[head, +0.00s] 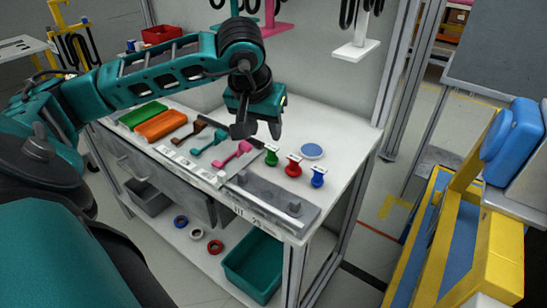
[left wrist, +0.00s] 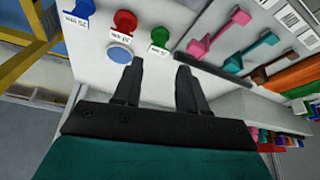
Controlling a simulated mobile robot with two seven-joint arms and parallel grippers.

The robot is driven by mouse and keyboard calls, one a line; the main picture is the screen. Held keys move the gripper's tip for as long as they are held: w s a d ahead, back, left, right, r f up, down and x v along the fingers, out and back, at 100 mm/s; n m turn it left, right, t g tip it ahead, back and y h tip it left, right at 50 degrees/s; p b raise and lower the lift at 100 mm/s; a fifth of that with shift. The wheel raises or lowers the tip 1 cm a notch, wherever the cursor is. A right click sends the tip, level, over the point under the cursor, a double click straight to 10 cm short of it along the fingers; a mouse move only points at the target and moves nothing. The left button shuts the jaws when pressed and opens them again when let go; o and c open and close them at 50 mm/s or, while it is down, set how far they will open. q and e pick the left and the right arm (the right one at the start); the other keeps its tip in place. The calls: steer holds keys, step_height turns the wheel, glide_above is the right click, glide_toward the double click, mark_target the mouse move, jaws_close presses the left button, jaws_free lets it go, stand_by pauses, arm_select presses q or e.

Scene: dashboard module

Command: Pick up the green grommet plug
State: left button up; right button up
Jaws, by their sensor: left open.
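The green grommet plug (head: 271,158) stands on the white worktop, with the red plug (head: 293,168) and the blue plug (head: 318,178) in a row to its right, each beside a small white label. My left gripper (head: 258,130) is open and empty above the worktop, behind the green plug in the head view. In the left wrist view the green plug (left wrist: 160,37) lies beyond the gap between the open fingers (left wrist: 160,67), apart from both. The right gripper does not show.
A pale blue disc (head: 312,151) lies behind the plugs. Pink (head: 233,153), teal and brown parts and orange (head: 161,125) and green blocks lie to the left. A grey strip (head: 270,198) runs along the front edge. A teal bin (head: 252,264) sits on the lower shelf.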

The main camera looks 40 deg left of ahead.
mark_target(271, 147)
arm_select(q)
steer(key=x, duration=0.4)
steer(key=b+x, duration=0.1)
steer(key=x, duration=0.4)
steer(key=shift+w+f, duration=0.25)
steer(key=shift+w, duration=0.05)
steer(key=shift+r, duration=0.1)
steer(key=c, duration=0.6)
steer(key=shift+r, duration=0.1)
